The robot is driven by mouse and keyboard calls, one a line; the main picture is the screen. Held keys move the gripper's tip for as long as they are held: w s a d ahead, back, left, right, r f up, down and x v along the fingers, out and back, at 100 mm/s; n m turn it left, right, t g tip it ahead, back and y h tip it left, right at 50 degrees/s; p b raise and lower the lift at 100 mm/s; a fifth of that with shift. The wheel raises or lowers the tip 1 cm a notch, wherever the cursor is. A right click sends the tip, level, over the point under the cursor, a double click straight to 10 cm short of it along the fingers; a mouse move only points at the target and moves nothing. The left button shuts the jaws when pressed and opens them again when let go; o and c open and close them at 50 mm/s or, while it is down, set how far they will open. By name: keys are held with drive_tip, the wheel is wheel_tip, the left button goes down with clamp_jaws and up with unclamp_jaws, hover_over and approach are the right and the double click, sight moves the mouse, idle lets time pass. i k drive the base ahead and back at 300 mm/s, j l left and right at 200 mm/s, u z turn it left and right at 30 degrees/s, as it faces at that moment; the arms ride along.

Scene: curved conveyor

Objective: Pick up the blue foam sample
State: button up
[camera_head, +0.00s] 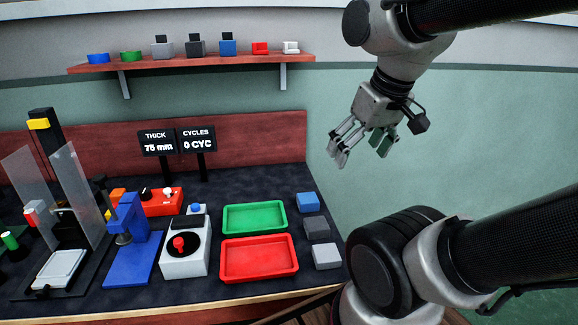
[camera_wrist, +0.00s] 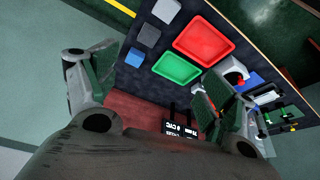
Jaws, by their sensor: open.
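The blue foam sample (camera_head: 308,201) is a small blue block on the dark bench top, at the back of a short row of blocks near the bench's right edge. In the wrist view the blue foam sample (camera_wrist: 135,57) lies between my spread fingers, some distance off, beside the green tray. My gripper (camera_head: 362,150) hangs in the air up and to the right of the sample, beyond the bench's edge. Its fingers are apart and hold nothing; they also show in the wrist view (camera_wrist: 150,95). Nothing hides the sample.
A dark grey block (camera_head: 317,228) and a light grey block (camera_head: 327,256) stand in front of the sample. Left of them lie a green tray (camera_head: 228,230) and a red tray (camera_head: 232,276). A wall shelf (camera_head: 200,63) hangs above.

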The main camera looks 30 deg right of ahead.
sight(306, 202)
drive_tip(key=l, duration=0.7)
drive_tip(key=k+l+z, duration=0.15)
drive_tip(key=l, duration=0.6)
drive_tip(key=i+l, duration=0.2)
drive_tip(key=l, duration=0.15)
drive_tip(key=i+l+z, duration=0.1)
drive_tip(key=l, duration=0.3)
drive_tip(key=i+l, duration=0.25)
drive_tip(key=i+l+z, duration=0.1)
drive_tip(key=i+l, duration=0.1)
drive_tip(key=i, duration=0.1)
